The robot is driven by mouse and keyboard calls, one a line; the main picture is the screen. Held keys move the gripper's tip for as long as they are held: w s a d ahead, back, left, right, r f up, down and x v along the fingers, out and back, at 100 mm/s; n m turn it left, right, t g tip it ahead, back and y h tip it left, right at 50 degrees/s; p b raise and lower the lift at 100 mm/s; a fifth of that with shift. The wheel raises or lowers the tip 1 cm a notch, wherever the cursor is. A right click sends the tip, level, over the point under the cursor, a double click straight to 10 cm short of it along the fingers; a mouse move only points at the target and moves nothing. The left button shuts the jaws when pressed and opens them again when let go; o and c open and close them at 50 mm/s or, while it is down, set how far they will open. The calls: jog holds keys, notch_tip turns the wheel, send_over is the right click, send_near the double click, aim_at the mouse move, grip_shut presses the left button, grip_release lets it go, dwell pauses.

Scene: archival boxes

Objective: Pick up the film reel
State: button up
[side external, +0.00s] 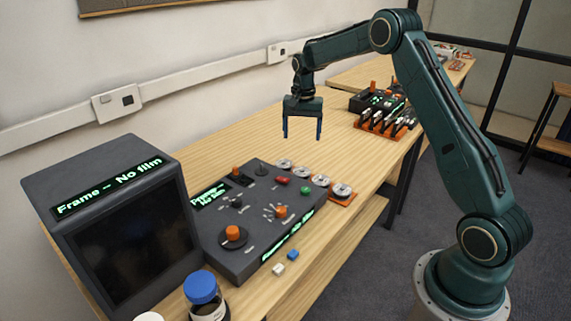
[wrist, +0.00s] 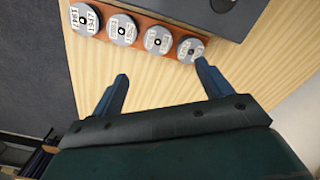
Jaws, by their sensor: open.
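Several grey film reels lie in a row on an orange rack (side external: 346,201) at the right of the control console. The nearest reel (side external: 342,190) is at the rack's front end in the side view. In the wrist view, the reel at the left end (wrist: 84,19) has a label reading 1947; the one at the right end (wrist: 190,51) is close to my right fingertip in the picture. The other labels are hard to read. My gripper (side external: 303,137) is open and empty, pointing down well above the table. Its two blue fingers also show in the wrist view (wrist: 162,71).
A dark control console (side external: 240,215) with knobs stands beside the rack. A monitor (side external: 110,235) reads "Frame – No film". A blue-capped jar (side external: 203,290) and small blocks (side external: 285,262) are in front. Another device (side external: 385,105) stands farther back. Bare tabletop lies behind the rack.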

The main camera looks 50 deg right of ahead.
jog(key=shift+f, duration=0.1)
send_over(302, 171)
jog(key=shift+w+f, duration=0.15)
jog(key=shift+f, duration=1.95)
jog(key=shift+w+f, duration=0.1)
jog(key=shift+f, duration=2)
jog(key=shift+s+f, duration=0.2)
jog(key=shift+f, duration=2.4)
jog(key=c, duration=1.1)
jog(key=shift+r, duration=0.15)
notch_tip(302, 171, up, 20)
jog(key=shift+f, duration=0.1)
